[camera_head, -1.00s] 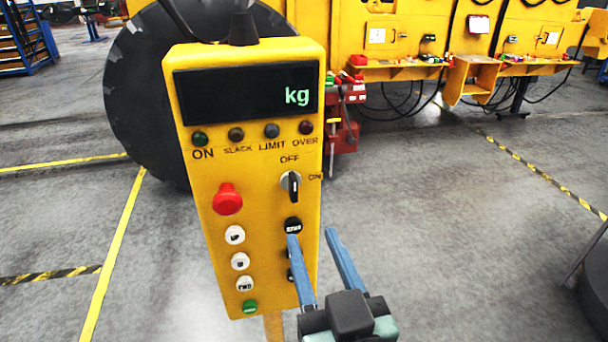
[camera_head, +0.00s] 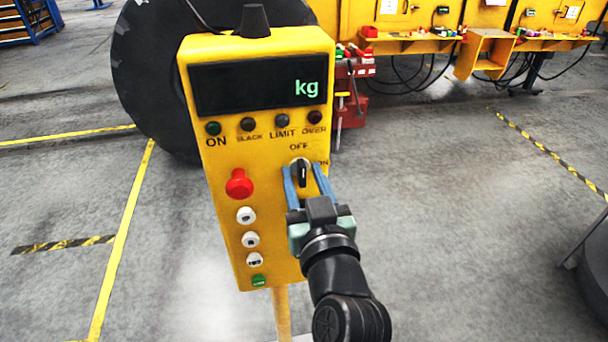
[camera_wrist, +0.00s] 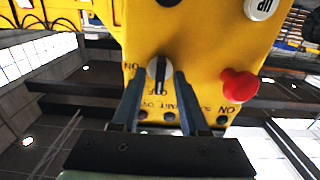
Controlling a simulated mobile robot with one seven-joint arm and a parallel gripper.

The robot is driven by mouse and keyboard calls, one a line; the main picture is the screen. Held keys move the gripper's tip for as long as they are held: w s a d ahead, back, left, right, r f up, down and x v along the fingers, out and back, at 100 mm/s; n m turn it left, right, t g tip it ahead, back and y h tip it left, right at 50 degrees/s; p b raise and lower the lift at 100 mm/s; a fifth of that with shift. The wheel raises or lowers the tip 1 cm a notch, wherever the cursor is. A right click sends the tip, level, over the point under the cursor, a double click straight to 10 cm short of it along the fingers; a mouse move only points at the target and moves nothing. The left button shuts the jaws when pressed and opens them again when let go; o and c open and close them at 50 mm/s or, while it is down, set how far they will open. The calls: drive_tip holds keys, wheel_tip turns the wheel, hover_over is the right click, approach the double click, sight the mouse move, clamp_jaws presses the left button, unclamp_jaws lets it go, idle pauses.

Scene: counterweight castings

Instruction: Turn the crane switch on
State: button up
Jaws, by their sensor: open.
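The crane switch (camera_head: 302,171) is a black rotary knob on a pale round base, on the yellow control box (camera_head: 222,160). OFF is printed above it and ON to its right. Its handle stands near upright in the head view, in line with OFF. My gripper (camera_head: 306,172) is open, with one blue finger on each side of the knob. In the wrist view the switch (camera_wrist: 160,73) shows between the fingertips, upside down. Whether the fingers touch it I cannot tell. The display (camera_head: 260,82) reads only "kg", and the green ON lamp (camera_head: 213,128) looks dark.
A red mushroom button (camera_head: 239,184) sits left of the switch, with white buttons (camera_head: 250,239) and a green one (camera_head: 258,281) below. A large black tyre (camera_head: 150,85) stands behind the box. Grey floor is open on both sides.

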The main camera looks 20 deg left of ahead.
clamp_jaws()
drive_tip(key=shift+m, duration=0.3)
drive_tip(key=m+p, duration=0.1)
drive_tip(key=m, duration=0.2)
drive_tip(key=shift+d+m, duration=0.1)
drive_tip(key=shift+m, duration=0.3)
drive_tip(key=m+p, duration=0.1)
drive_tip(key=m, duration=0.3)
drive_tip(key=shift+p, duration=0.4)
drive_tip(key=shift+w+d+f+m+p, duration=0.1)
drive_tip(key=shift+m+p, duration=1)
drive_tip(key=shift+m, duration=1.25)
drive_tip(key=shift+f+m+p, duration=0.1)
drive_tip(key=shift+m+p, duration=1)
drive_tip(key=shift+m, duration=1.25)
